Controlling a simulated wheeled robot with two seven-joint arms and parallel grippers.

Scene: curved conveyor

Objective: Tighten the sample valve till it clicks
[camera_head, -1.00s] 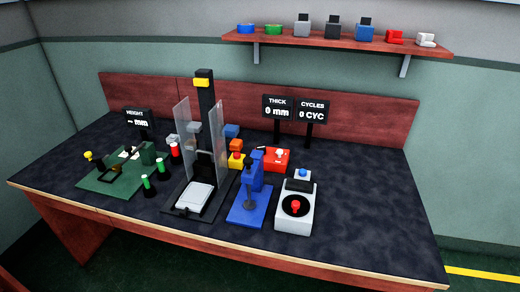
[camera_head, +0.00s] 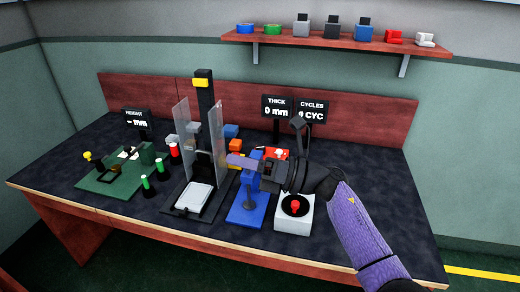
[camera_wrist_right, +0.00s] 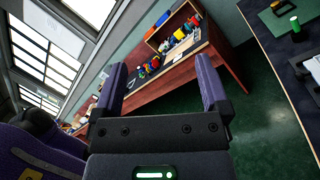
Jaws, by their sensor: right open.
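No part is labelled as the sample valve, and I cannot tell for certain which one it is. A red knob (camera_head: 295,205) stands on a black disc on the white device (camera_head: 304,222) at the right of the bench. A red box with a white top part (camera_head: 278,153) sits behind the blue press (camera_head: 247,207). My right gripper (camera_head: 240,163) is open and empty, above the blue press and pointing left. It hides the press's upper part. In the right wrist view its two purple fingers (camera_wrist_right: 160,66) stand wide apart with nothing between them. My left gripper is not in view.
A black stand with clear panels (camera_head: 216,130) stands just left of my right gripper. A green board (camera_head: 105,185) with small parts lies further left. Display signs (camera_head: 276,106) stand behind. A wall shelf (camera_head: 340,42) holds several parts.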

